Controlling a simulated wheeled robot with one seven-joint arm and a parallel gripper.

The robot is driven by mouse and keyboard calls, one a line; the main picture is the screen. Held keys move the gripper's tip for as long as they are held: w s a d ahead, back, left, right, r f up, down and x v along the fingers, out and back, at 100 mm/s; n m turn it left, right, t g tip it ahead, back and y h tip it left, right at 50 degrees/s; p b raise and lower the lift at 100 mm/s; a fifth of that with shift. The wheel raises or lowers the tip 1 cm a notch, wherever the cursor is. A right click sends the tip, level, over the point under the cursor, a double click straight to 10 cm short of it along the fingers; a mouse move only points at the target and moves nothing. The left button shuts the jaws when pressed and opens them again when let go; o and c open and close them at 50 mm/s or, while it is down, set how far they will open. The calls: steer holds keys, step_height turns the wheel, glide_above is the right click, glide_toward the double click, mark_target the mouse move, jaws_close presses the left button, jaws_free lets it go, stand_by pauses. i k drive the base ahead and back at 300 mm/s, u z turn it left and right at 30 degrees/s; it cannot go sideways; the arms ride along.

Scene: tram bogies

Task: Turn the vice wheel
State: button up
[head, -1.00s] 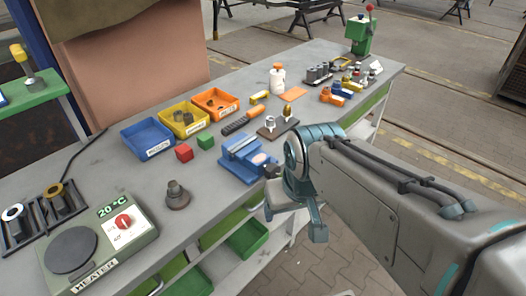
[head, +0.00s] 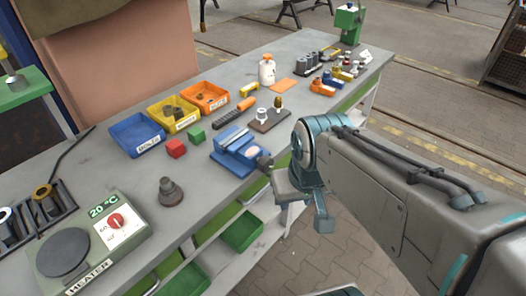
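The blue vice (head: 238,150) stands at the front edge of the grey workbench. Its dark wheel (head: 264,162) shows on the side facing the bench's front edge. My gripper (head: 284,184) is at the end of my arm, just right of and slightly below the wheel in the picture, beyond the bench edge. It is seen from behind, and the wrist hides much of it. I cannot see its fingertips clearly, nor whether they touch the wheel.
Floor (head: 345,250) lies open in front.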

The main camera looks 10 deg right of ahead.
mark_target(265, 163)
steer(key=u, duration=1.35)
steer(key=k, duration=1.1)
steer(key=z, duration=1.2)
steer(key=i, duration=0.5)
steer(key=z, duration=0.05)
